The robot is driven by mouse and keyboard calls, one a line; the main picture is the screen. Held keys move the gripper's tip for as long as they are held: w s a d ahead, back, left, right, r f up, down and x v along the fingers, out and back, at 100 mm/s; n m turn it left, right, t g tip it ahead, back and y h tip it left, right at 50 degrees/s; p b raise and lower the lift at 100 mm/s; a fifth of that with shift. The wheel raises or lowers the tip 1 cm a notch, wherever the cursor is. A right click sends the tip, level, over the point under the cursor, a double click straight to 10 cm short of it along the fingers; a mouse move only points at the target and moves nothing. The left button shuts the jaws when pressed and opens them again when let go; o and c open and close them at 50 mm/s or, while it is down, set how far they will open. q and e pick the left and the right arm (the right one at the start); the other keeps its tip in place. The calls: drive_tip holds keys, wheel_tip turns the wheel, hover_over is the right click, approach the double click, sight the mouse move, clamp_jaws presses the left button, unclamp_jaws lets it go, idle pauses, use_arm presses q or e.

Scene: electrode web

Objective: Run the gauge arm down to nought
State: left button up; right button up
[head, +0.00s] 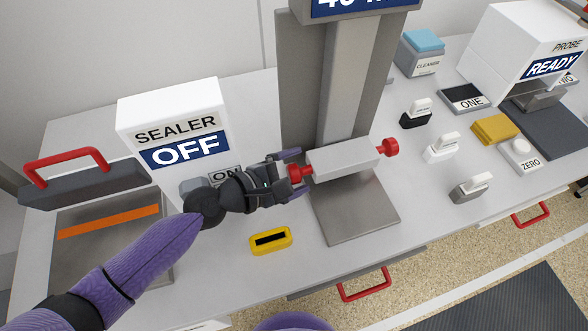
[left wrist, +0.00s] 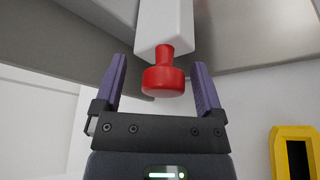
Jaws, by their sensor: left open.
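The gauge arm (head: 343,157) is a light grey bar across the grey gauge column (head: 347,85), low above the metal base plate (head: 352,212). It has a red knob at each end: the left knob (head: 295,173) and the right knob (head: 389,147). The display (head: 362,5) at the top is cut off, showing part of "40". My left gripper (head: 290,171) is open with its fingers on either side of the left knob. In the left wrist view the red knob (left wrist: 163,80) sits between the two purple fingers, with gaps on both sides. My right gripper is not in view.
The white sealer box (head: 175,125) reading OFF stands left, behind my left arm. A yellow slotted block (head: 270,240) lies in front. Several small blocks, a ZERO button (head: 520,155) and the white probe box (head: 528,50) reading READY stand right.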

use_arm(q)
wheel_tip(320, 180, up, 9)
drive_tip(key=p, duration=0.6)
drive_tip(key=shift+r, duration=0.4)
drive_tip(key=shift+f, duration=0.1)
drive_tip(key=v, duration=1.1)
drive_tip(key=shift+s+b, duration=0.15)
drive_tip(key=shift+b, duration=0.25)
drive_tip(key=shift+a, duration=0.1)
